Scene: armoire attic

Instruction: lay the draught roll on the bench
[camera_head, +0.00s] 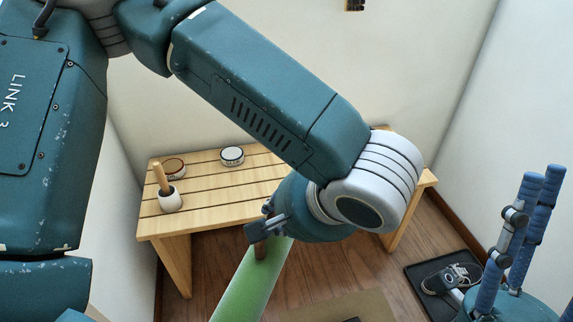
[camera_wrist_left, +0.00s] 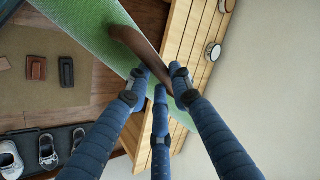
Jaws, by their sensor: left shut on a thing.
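The draught roll (camera_head: 250,284) is a long green cylinder with a brown strap. In the head view it hangs at a slant in front of the bench, its lower end cut off by the frame. My left gripper (camera_head: 266,232) is shut on the roll's strap near its upper part. In the left wrist view the fingers (camera_wrist_left: 162,80) close around the brown strap (camera_wrist_left: 132,40), with the green roll (camera_wrist_left: 82,22) behind. The slatted wooden bench (camera_head: 215,208) stands against the wall, partly hidden by my left arm. My right gripper (camera_head: 541,182) is at the lower right, fingers upright, apparently open and empty.
On the bench's left are a white cup with a wooden handle (camera_head: 169,201), a reddish tin (camera_head: 174,167) and a white tin (camera_head: 232,155). A black tray (camera_head: 417,277) with shoes and a brown mat (camera_head: 375,306) lie on the floor. The bench's front middle looks clear.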

